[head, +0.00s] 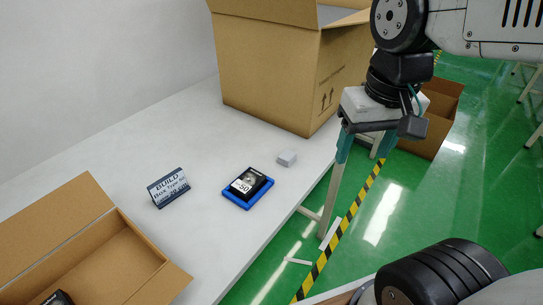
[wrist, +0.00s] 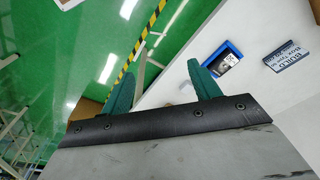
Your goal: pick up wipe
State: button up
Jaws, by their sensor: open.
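A small light-grey block (head: 287,158), which looks like the wipe, lies on the white table near its right edge, just beyond the blue tray. My gripper (head: 364,148) is open and empty, with two teal fingers pointing down. It hangs to the right of the block, past the table edge in the picture, clearly apart from it. In the wrist view, my gripper (wrist: 162,90) shows both fingers spread with nothing between them.
A blue tray (head: 227,197) holds a black item labelled 50; it also shows in the wrist view (wrist: 211,66). A BUILD sign (head: 168,188) stands to its left. A large carton (head: 265,75) stands behind, an open box (head: 145,270) in front. Striped tape marks the green floor.

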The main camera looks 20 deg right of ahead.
jog(key=w+f+m, duration=0.3)
jog(key=w, duration=0.8)
jog(key=m+g, duration=0.1)
jog(key=m, duration=0.5)
send_over(288, 155)
jog(key=f, duration=1.1)
jog(key=shift+s+d+f, duration=0.25)
jog(key=shift+s+f, duration=0.05)
jog(key=shift+f, duration=0.1)
jog(key=f, duration=0.8)
jog(key=shift+w+a, duration=0.3)
jog(key=shift+w, duration=0.05)
jog(key=c, duration=1.1)
jog(key=shift+o, duration=0.2)
jog(key=shift+r, duration=0.1)
